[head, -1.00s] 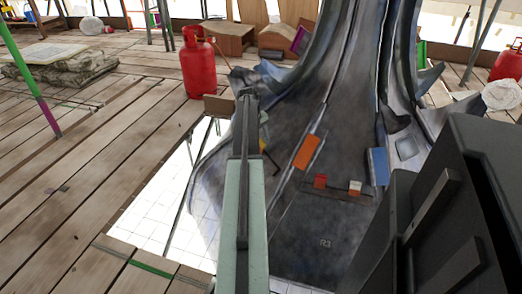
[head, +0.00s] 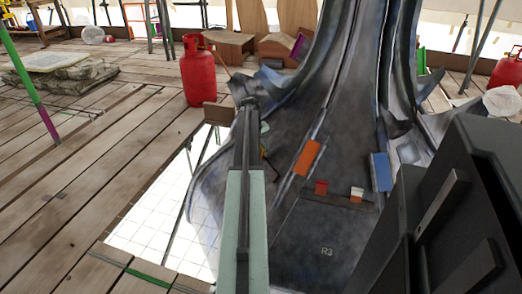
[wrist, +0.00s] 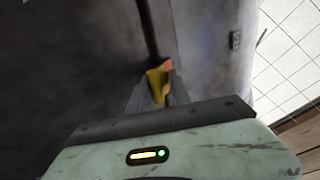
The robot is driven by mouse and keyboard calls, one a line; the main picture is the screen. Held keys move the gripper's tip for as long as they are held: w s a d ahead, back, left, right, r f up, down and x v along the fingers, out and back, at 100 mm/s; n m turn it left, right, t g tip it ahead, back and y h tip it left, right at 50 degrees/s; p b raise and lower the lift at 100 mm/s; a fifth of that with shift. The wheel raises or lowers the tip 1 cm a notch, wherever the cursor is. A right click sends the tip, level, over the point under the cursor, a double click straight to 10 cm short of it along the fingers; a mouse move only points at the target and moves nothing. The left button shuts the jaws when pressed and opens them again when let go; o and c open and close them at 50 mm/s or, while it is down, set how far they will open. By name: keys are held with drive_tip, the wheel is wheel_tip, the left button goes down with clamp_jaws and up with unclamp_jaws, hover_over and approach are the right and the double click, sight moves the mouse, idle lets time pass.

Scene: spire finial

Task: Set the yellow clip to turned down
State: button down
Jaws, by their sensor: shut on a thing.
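The yellow clip (wrist: 157,82) shows in the wrist view between the fingertips of my gripper (wrist: 160,88), with a small orange-pink part at its upper right. The fingers are shut on it, against the dark grey metal surface. Which way the clip is turned I cannot tell, as the fingers cover part of it. In the head view my arm reaches forward over the left side of the grey spire (head: 330,225), and the clip is hidden behind it.
The spire bears an orange block (head: 307,157), a blue block (head: 381,171), a red piece (head: 321,187) and a red-and-white piece (head: 356,194). A floor opening (head: 165,225) lies left of it. A red gas cylinder (head: 198,75) stands behind on the planks.

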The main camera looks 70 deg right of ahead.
drive_tip(key=shift+s+d, duration=0.25)
drive_tip(key=shift+s+d+y, duration=0.15)
drive_tip(key=shift+d+y, duration=0.1)
drive_tip(key=shift+y, duration=0.05)
drive_tip(key=shift+s+d+f+t+y, duration=0.1)
drive_tip(key=shift+s+d+t+y, duration=0.15)
drive_tip(key=shift+t, duration=0.35)
drive_tip(key=shift+s+f+t+y, duration=0.1)
drive_tip(key=shift+f+t+y, duration=0.05)
drive_tip(key=shift+t+y, duration=0.35)
drive_tip(key=c, duration=1.1)
unclamp_jaws()
drive_tip(key=shift+c, duration=0.2)
